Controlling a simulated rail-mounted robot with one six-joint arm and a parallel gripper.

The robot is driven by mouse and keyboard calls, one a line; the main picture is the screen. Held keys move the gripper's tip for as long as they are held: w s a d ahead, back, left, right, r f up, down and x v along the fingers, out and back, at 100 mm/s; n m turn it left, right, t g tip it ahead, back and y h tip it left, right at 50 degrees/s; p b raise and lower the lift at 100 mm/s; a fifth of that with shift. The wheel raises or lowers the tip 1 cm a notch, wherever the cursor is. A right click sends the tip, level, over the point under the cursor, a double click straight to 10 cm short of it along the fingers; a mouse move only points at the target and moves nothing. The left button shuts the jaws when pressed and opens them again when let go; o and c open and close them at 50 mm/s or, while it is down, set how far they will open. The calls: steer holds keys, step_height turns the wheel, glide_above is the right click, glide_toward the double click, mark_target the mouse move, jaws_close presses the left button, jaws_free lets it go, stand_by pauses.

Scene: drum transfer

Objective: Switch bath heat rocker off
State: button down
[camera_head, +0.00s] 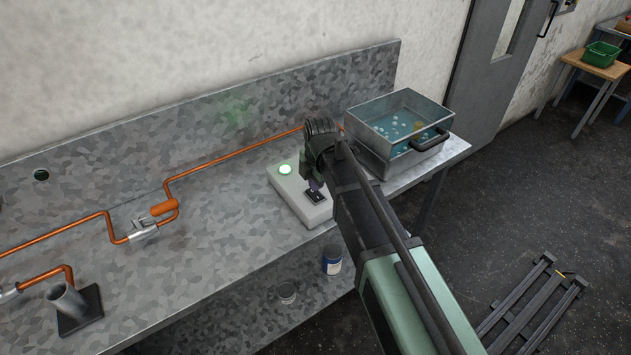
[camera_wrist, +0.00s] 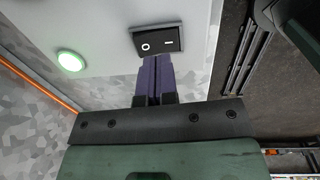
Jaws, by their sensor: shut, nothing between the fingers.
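The bath heat rocker (camera_head: 315,196) is a small black switch on a pale control box (camera_head: 288,183) on the metal bench. In the wrist view the rocker (camera_wrist: 157,41) shows a white circle on its left half and a white bar on its right half. A round green light (camera_head: 285,169) glows on the box; it also shows in the wrist view (camera_wrist: 70,61). My gripper (camera_wrist: 152,58) is shut and empty, its purple fingertips at the near edge of the rocker. Whether they touch it, I cannot tell. In the head view my gripper (camera_head: 313,185) is just above the rocker.
A metal bath (camera_head: 430,145) with blue liquid and pale balls stands right of the box. Copper pipe (camera_head: 230,159) runs along the bench (camera_head: 215,225). Cans (camera_head: 332,260) stand on the lower shelf. A dark slatted frame (camera_head: 530,308) lies on the floor.

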mark_target(317, 196)
step_height(317, 196, up, 11)
steer(key=s+d+p, duration=0.1)
steer(key=p, duration=0.8)
steer(key=shift+s+p, duration=0.15)
steer(key=shift+p, duration=0.15)
steer(key=shift+r, duration=0.1)
steer(key=shift+w+a, duration=0.5)
steer(key=shift+w, duration=0.05)
steer(key=f+b, duration=0.4)
steer(key=w+f+b, duration=0.1)
steer(key=f+b, duration=0.4)
steer(key=a+f+b, duration=0.1)
steer(key=f+b, duration=0.4)
steer(key=shift+w+a, duration=0.1)
steer(key=shift+w, duration=0.15)
